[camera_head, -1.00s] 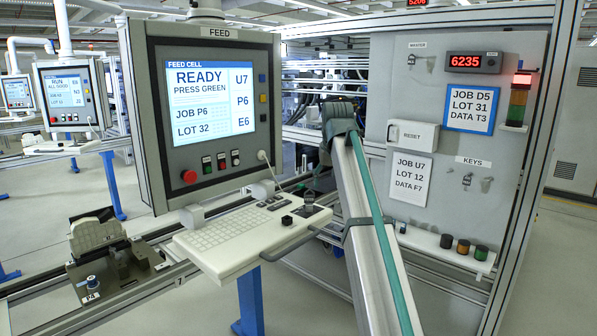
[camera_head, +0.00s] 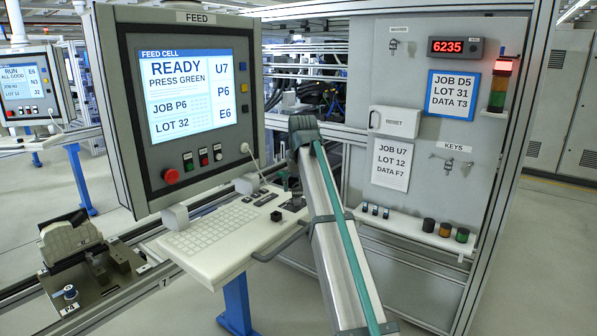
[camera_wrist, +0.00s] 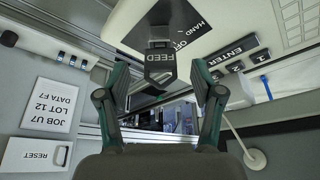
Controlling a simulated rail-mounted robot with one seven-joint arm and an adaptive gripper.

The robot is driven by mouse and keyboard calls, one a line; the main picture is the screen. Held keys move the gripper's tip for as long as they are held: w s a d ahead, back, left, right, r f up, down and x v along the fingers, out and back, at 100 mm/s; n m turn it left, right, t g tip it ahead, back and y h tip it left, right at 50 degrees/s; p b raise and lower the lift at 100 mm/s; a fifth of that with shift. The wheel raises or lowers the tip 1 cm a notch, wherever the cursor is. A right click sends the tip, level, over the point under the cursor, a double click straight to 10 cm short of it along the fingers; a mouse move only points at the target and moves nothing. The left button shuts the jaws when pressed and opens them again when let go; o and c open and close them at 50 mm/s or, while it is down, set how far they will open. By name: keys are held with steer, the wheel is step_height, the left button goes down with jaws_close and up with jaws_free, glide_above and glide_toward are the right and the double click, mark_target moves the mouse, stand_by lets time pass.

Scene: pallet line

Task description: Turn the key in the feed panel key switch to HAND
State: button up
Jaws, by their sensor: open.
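The feed panel (camera_head: 190,100) stands left of centre in the head view, with a keyboard shelf (camera_head: 215,240) below its screen. In the wrist view a dark key with a FEED tag (camera_wrist: 160,66) sits at the key switch (camera_wrist: 165,14). The HAND and OFF labels lie right of it. My gripper (camera_wrist: 163,82) is open, one finger on each side of the tag, with gaps visible on both sides. In the head view my arm partly hides the switch area, and the key's turned position cannot be told.
ENTER and number keys (camera_wrist: 235,49) lie right of the switch in the wrist view. A white cable (camera_head: 250,155) hangs from the panel. A wall panel with a RESET box (camera_head: 395,122), hanging keys (camera_head: 448,162) and a ledge of coloured caps (camera_head: 445,230) stands to the right.

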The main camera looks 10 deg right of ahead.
mark_target(297, 190)
steer(key=shift+p+x, duration=0.35)
steer(key=shift+x, duration=1.3)
steer(key=c, duration=1.2)
steer(key=n+y+p, duration=0.1)
steer(key=n, duration=0.2)
steer(key=shift+r+n, duration=0.1)
steer(key=shift+n, duration=0.2)
steer(key=n+g+y, duration=0.1)
steer(key=n+y, duration=0.1)
steer(key=n, duration=0.2)
steer(key=shift+n, duration=0.4)
steer(key=shift+n+g, duration=0.3)
steer(key=shift+n, duration=0.5)
steer(key=shift+y, duration=0.3)
